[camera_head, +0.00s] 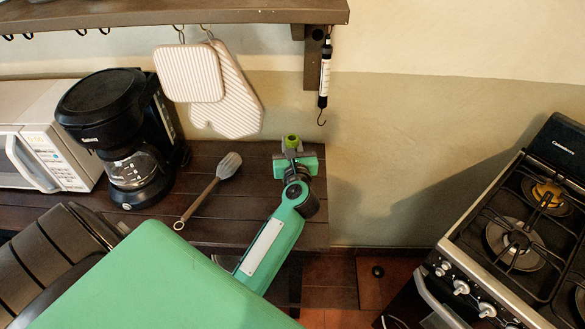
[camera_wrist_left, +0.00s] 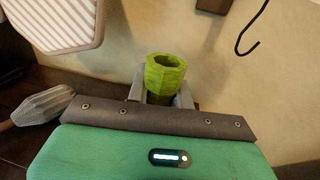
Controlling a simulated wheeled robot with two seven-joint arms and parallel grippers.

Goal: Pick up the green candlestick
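The green candlestick (camera_head: 291,141) is at the back right of the dark wooden counter, close to the wall. In the left wrist view its hollow, faceted top (camera_wrist_left: 166,70) shows, and its lower part is hidden behind my gripper's body. My left gripper (camera_head: 292,152) is at the candlestick. In the left wrist view the grey fingers (camera_wrist_left: 161,92) lie close against both sides of it, so the gripper appears shut on it. Whether the base touches the counter cannot be seen. My right gripper is not in view.
A coffee maker (camera_head: 122,140) and a microwave (camera_head: 45,140) stand farther left. Striped oven mitts (camera_head: 225,95) and a hooked scale (camera_head: 324,75) hang above. A stove (camera_head: 510,240) stands right.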

